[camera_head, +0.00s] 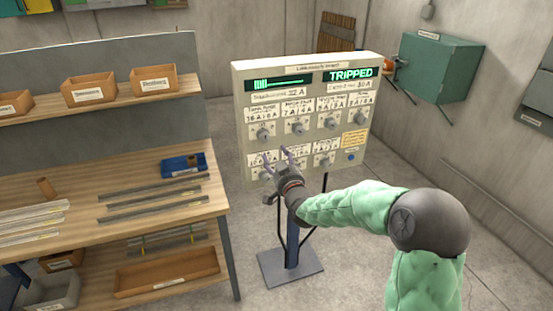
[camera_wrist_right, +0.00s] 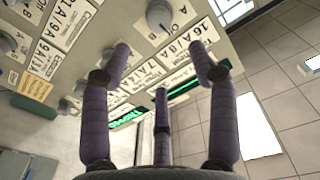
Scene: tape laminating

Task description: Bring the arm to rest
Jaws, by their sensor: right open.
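My right gripper (camera_head: 277,160) is raised in front of the lower left part of a cream control panel (camera_head: 237,105). Its purple fingers (camera_wrist_right: 160,75) are spread apart, with nothing between them in the right wrist view. The panel stands on a post and has rows of grey knobs (camera_head: 298,128) with printed labels, and its display (camera_head: 351,74) reads TRIPPED. A knob (camera_wrist_right: 159,14) and labels show beyond the fingers in the right wrist view. I cannot tell whether the fingers touch the panel. My left gripper is not in view.
A wooden workbench (camera_head: 165,221) with metal strips, a blue box (camera_head: 184,165) and a shelf of wooden bins (camera_head: 153,80) stands at the left. A green wall box (camera_head: 438,68) is at the back right. Bare floor lies around the panel's base plate (camera_head: 290,268).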

